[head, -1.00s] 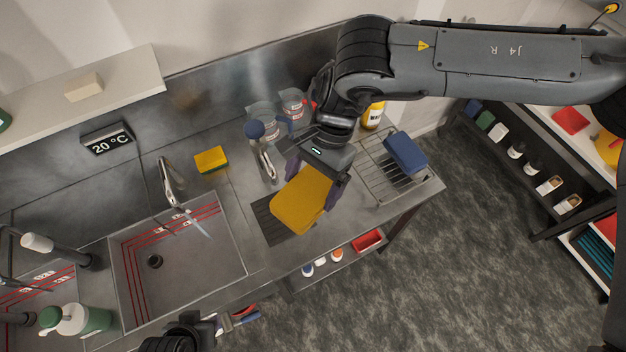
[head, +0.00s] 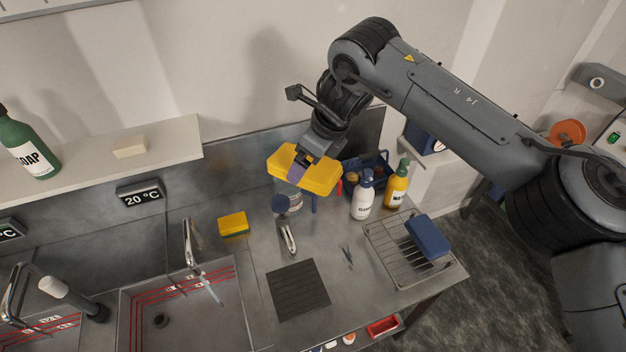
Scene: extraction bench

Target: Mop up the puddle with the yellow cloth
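The yellow cloth (head: 322,178) is a thick folded pad. My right gripper (head: 304,166) is shut on it and holds it up in the air over the back of the steel bench (head: 240,285), near the backsplash. One purple-grey finger lies across its front. I cannot make out a clear puddle on the bench. The area behind and below the cloth is partly hidden. My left gripper is out of view.
A dark ribbed mat (head: 298,288) lies at the front. A yellow-green sponge (head: 233,224), white bottle (head: 363,195), yellow bottle (head: 397,186) and blue caddy (head: 371,163) stand behind. A wire rack (head: 385,243) holds a blue block (head: 428,238). The sink (head: 180,318) is left.

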